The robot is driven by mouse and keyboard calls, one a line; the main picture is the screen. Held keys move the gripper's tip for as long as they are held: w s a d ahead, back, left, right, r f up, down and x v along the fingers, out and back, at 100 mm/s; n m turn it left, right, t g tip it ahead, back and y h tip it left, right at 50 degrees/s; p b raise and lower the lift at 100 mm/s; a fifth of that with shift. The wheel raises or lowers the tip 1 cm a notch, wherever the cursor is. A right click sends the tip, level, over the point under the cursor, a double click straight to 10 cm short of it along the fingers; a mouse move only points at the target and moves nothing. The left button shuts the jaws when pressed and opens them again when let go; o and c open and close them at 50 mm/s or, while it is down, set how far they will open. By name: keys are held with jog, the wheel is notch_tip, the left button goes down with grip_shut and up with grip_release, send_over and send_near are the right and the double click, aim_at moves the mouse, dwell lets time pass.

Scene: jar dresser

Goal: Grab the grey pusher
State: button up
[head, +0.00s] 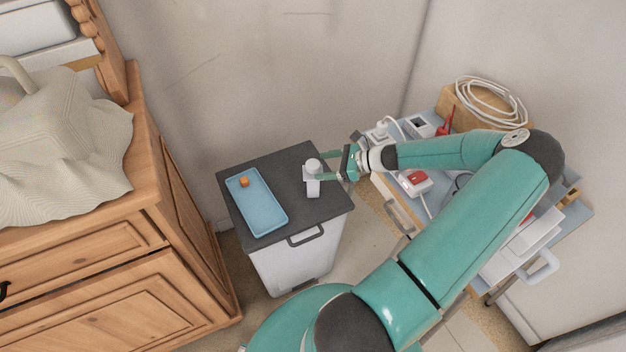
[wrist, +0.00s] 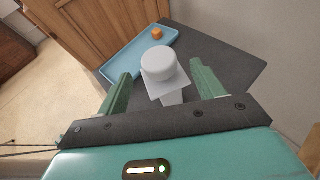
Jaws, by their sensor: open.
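The grey pusher (head: 312,177) is a light grey piece with a round knob on a squarish block. It stands on the dark top of a small white cabinet, right of a blue tray. In the wrist view the pusher (wrist: 160,70) appears between and just beyond my two green fingers. My gripper (head: 322,166) is open, reaching in from the right, with its fingers on either side of the pusher. In the wrist view my gripper (wrist: 160,80) holds nothing. I cannot tell whether a finger touches the pusher.
The blue tray (head: 265,212) holds a small orange cube (head: 243,182). The dark cabinet top (head: 328,208) has bare room around the pusher. A wooden dresser (head: 150,200) with a draped cloth stands left. A cluttered cart (head: 400,205) with a coiled white cable (head: 490,100) stands right.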

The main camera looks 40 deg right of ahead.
aim_at(308, 167)
jog(key=x, duration=0.6)
jog(key=shift+w+a+f, duration=0.1)
jog(key=shift+w+f, duration=0.05)
jog(key=shift+c, duration=0.5)
jog(key=c, duration=1.3)
jog(key=shift+o, duration=0.2)
